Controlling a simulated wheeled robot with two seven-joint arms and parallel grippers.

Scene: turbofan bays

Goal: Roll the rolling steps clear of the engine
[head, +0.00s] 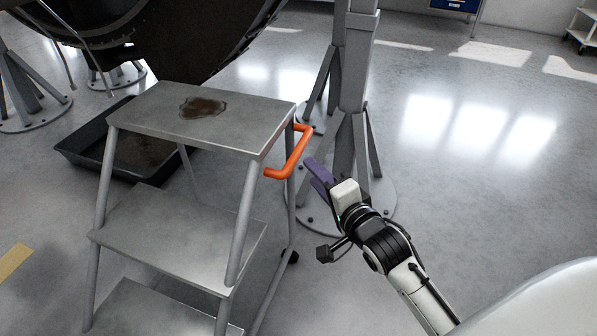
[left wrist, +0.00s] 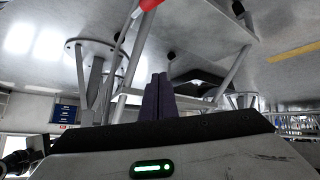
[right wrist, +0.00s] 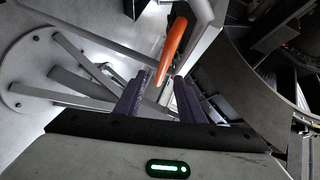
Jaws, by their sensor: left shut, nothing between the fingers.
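The rolling steps (head: 205,250) are grey metal, with a brown stain on the top tread, and stand in the left half of the head view. An orange handle (head: 290,158) sticks out from their right side. My right gripper (head: 314,170) is just right of the handle and apart from it. In the right wrist view its two purple fingers (right wrist: 160,98) are open, with the handle (right wrist: 170,48) just ahead of the gap. My left gripper (left wrist: 158,95) shows only in the left wrist view, its fingers shut and empty.
The dark engine (head: 180,35) hangs behind the steps. A grey stand (head: 350,90) with a round bolted foot rises behind my right gripper. A black drip tray (head: 85,150) lies behind the steps at left. The floor at right is open.

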